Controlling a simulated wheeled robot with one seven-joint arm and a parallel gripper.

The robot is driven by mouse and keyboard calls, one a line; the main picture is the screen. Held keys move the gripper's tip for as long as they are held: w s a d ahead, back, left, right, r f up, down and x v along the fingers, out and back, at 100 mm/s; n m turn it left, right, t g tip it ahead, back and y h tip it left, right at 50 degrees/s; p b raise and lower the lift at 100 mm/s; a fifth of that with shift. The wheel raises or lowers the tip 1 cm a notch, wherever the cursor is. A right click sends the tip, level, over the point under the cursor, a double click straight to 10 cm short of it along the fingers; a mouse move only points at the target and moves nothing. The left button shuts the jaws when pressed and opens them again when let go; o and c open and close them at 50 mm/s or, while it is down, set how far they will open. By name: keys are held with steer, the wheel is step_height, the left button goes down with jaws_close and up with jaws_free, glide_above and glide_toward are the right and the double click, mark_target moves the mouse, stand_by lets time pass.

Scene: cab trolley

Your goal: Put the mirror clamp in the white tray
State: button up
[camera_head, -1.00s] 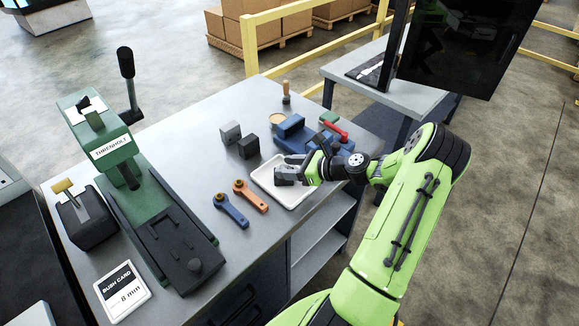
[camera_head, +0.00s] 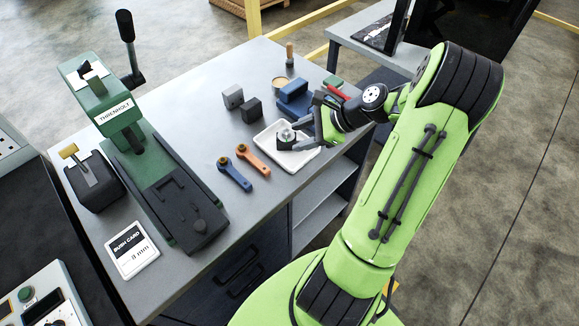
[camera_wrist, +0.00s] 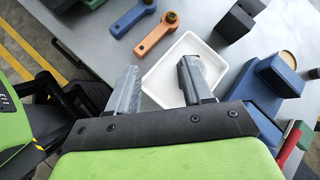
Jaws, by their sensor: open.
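The white tray (camera_head: 268,151) lies on the grey bench near its right edge. It also shows in the wrist view (camera_wrist: 163,84). My gripper (camera_head: 290,136) is at the tray, its two grey fingers spread apart; in the wrist view my gripper (camera_wrist: 160,67) has white tray floor showing between the fingers. A small grey piece with a round silvery top, which looks like the mirror clamp (camera_head: 286,133), shows in the tray by the fingertips in the head view. The fingers partly cover it, and I cannot make it out in the wrist view.
An orange lever (camera_head: 253,160) and a blue lever (camera_head: 234,175) lie left of the tray. A grey block (camera_head: 233,97), a black block (camera_head: 251,109) and a blue fixture (camera_head: 295,97) stand behind it. A green press (camera_head: 117,110) fills the bench's left. The front middle is clear.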

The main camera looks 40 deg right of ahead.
steer(key=s+a+r+n+g+h, duration=0.2)
steer(key=a+r+n, duration=0.2)
steer(key=a+n, duration=0.3)
steer(key=s+a+r+n+g+h, duration=0.2)
steer(key=s+a+r+n, duration=0.15)
steer(key=a+n, duration=0.35)
steer(key=s+a+r+n+t+h, duration=0.1)
steer(key=s+a+r+n, duration=0.1)
steer(key=s+r+n, duration=0.1)
steer(key=s+a+r+n+t+h, duration=0.1)
steer(key=s+a+r+n, duration=0.1)
steer(key=s+n, duration=0.4)
steer(key=shift+s+a+r, duration=0.4)
steer(key=shift+s+a, duration=0.45)
steer(key=shift+s, duration=0.15)
